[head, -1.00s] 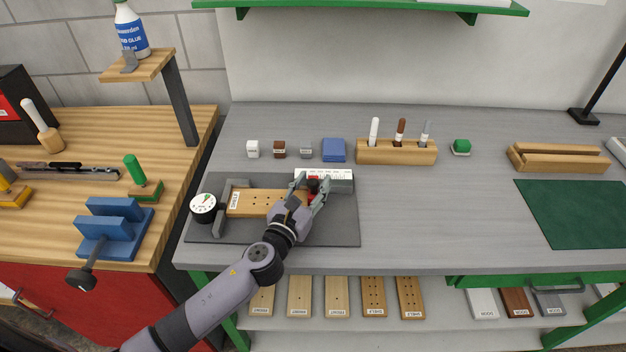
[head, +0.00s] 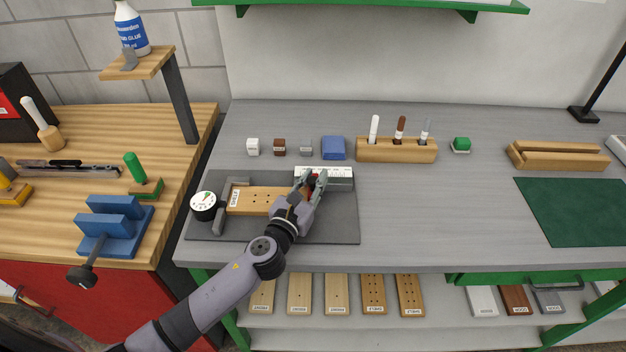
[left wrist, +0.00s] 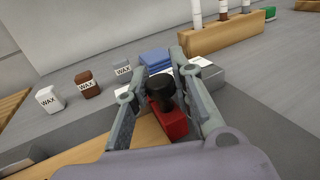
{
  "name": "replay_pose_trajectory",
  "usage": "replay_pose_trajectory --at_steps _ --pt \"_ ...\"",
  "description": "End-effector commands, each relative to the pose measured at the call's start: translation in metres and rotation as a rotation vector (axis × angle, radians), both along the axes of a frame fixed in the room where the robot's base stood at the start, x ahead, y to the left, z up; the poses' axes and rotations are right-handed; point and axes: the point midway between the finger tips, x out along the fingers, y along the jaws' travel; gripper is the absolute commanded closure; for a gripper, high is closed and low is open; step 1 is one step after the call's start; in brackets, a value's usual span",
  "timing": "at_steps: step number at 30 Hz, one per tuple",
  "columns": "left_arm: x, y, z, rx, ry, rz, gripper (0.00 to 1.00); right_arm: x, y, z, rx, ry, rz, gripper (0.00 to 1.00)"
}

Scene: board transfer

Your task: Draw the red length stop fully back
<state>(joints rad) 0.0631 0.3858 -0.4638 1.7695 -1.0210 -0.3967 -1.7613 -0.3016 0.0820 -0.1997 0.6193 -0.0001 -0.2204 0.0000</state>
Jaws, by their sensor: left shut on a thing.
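The red length stop (head: 313,181) is at the right end of the wooden board (head: 258,201), by the white scale (head: 335,172). It also shows in the left wrist view as a red block (left wrist: 174,124) with a black knob (left wrist: 160,90) on top. My left gripper (head: 314,182) reaches over the stop and is shut on it, with a finger on each side of the knob. The fingers hide much of the stop in the head view. The board lies on a dark grey base (head: 335,228). My right gripper is in neither view.
A round dial (head: 203,205) and a grey clamp piece stand at the board's left end. White, brown and grey wax blocks, a blue block (head: 334,149) and a wooden pen holder (head: 396,151) stand behind.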

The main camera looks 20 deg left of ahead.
Motion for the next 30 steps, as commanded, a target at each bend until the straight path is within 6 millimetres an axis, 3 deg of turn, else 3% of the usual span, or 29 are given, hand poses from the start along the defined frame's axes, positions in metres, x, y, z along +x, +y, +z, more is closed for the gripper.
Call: replay_pose_trajectory --at_steps 17,25,30 --pt "0.001 -0.004 0.000 -0.001 0.000 0.000 1.00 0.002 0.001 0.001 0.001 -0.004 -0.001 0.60" --pt "0.017 -0.060 0.001 -0.005 0.000 -0.005 1.00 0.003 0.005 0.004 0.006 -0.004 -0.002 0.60" --pt "0.022 -0.076 0.000 -0.001 0.001 -0.001 1.00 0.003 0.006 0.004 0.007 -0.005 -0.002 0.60"
